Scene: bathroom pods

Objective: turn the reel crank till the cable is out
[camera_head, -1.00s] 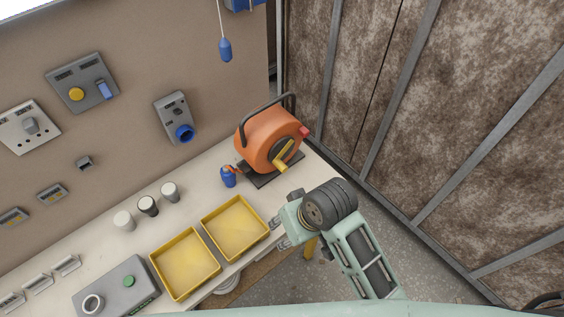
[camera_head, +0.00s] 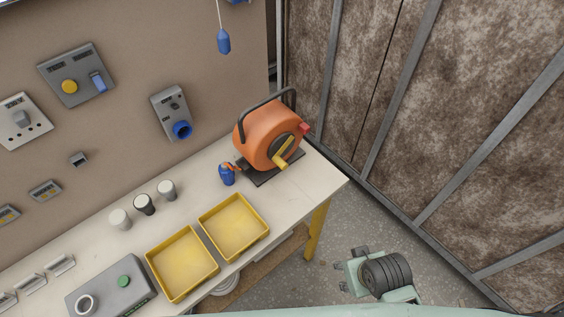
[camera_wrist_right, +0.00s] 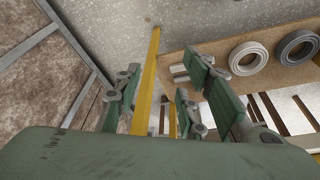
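The orange cable reel (camera_head: 256,140) stands upright on a dark base at the far right end of the workbench. Its yellow crank (camera_head: 287,152) is on the side facing right, with the handle pointing down. A red knob (camera_head: 305,127) sits near the reel's upper right. A short orange piece of cable leads to a blue plug (camera_head: 227,174) on the bench beside the base. My right gripper (camera_head: 340,276) is low, beyond the bench's front edge, apart from the reel. In the right wrist view its fingers (camera_wrist_right: 160,88) are spread with nothing between them. My left gripper is out of view.
Two yellow trays (camera_head: 264,236) and several small cups (camera_head: 144,204) are on the bench (camera_head: 318,187). A grey box with a green button (camera_head: 124,282) is at the front left. A brown wall is at right; open floor (camera_head: 345,220) lies between. The wrist view shows rings (camera_wrist_right: 249,58) on a lower shelf.

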